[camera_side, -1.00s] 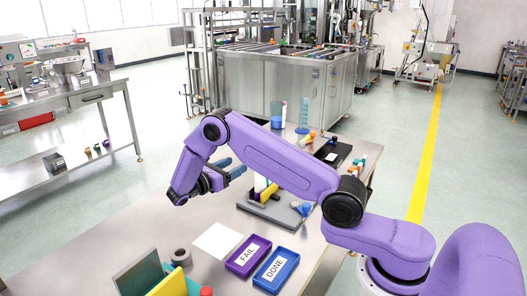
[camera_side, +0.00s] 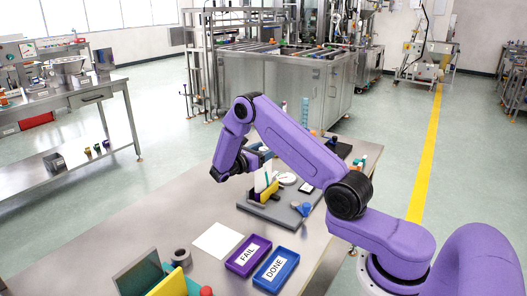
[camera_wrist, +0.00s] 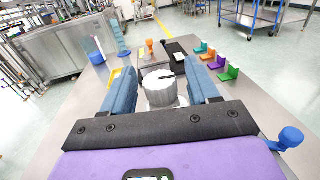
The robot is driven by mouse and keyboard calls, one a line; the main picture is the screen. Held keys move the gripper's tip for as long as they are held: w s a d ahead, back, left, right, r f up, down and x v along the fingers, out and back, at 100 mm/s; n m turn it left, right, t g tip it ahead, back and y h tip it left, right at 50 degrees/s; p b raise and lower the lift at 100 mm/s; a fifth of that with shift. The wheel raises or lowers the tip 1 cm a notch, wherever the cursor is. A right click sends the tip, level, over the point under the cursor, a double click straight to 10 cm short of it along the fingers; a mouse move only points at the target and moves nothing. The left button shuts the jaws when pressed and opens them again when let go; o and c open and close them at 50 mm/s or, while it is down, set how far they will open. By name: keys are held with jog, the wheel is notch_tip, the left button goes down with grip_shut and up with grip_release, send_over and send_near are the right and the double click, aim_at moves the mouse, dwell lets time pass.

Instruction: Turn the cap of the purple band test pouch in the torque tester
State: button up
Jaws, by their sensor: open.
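My gripper (camera_wrist: 161,68) is open, with its two blue fingers spread on either side of a silver round cylinder (camera_wrist: 160,90) with a dark mark on top. I cannot tell whether the fingers touch it. In the side view my gripper (camera_side: 258,160) is above the far-left part of the grey fixture (camera_side: 285,214), which I take for the torque tester. A yellow block (camera_side: 270,191) with a white upright piece beside it stands on this fixture. I cannot make out a purple band on any pouch or its cap.
A FAIL tray (camera_side: 248,256) and a DONE tray (camera_side: 276,270) lie near the table's front. Small coloured stands (camera_wrist: 218,60) line the right in the wrist view. A blue knob (camera_wrist: 290,137) sticks up at lower right.

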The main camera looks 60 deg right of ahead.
jog(key=shift+c, duration=0.2)
jog(key=c, duration=0.9)
jog(key=o, duration=0.9)
jog(key=shift+o, duration=0.2)
jog(key=w+a, duration=0.3)
jog(key=a, duration=1.4)
